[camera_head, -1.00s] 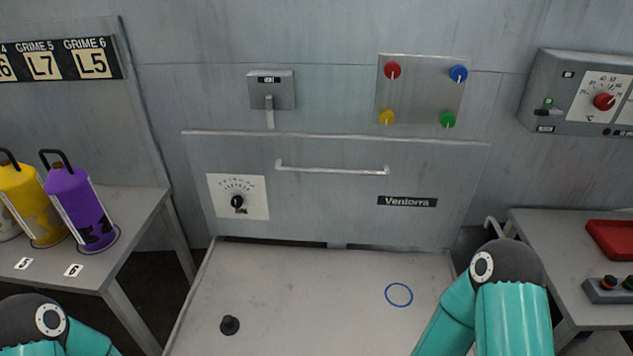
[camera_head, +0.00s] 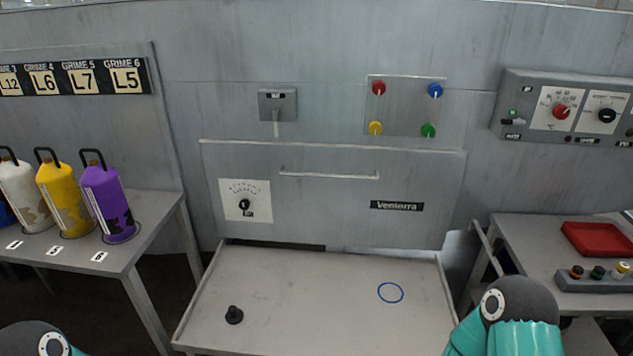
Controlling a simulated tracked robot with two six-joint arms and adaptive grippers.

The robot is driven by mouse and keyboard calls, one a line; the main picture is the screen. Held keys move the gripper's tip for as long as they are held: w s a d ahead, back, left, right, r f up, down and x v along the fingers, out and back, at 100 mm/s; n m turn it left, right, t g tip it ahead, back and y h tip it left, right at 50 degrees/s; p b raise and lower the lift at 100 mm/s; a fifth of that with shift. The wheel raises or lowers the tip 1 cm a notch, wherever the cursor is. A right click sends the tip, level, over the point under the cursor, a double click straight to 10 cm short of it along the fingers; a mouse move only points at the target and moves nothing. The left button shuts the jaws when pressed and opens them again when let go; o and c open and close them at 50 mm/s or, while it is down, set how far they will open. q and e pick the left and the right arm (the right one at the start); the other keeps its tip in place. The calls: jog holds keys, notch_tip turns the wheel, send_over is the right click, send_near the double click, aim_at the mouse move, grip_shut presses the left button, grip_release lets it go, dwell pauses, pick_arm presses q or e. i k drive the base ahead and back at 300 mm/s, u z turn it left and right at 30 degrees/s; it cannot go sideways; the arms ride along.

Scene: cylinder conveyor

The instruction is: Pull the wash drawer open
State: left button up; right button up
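The grey drawer front (camera_head: 330,220) stands in the middle of the head view, with a "Ventorra" label, a dial plate (camera_head: 245,200) at its left and a pale horizontal bar handle (camera_head: 329,176) near its top. Only rounded joints of my arms show at the bottom left and bottom right. Both grippers are out of view, and nothing touches the handle.
Several canisters, including a purple one (camera_head: 107,200), stand on the left table (camera_head: 150,228). The right table (camera_head: 510,240) holds a red tray (camera_head: 594,239). A lever box (camera_head: 278,103) is above the drawer.

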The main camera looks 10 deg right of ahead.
aim_at(334, 195)
jog(key=z, duration=0.15)
jog(key=i, duration=0.9)
jog(key=u, duration=0.05)
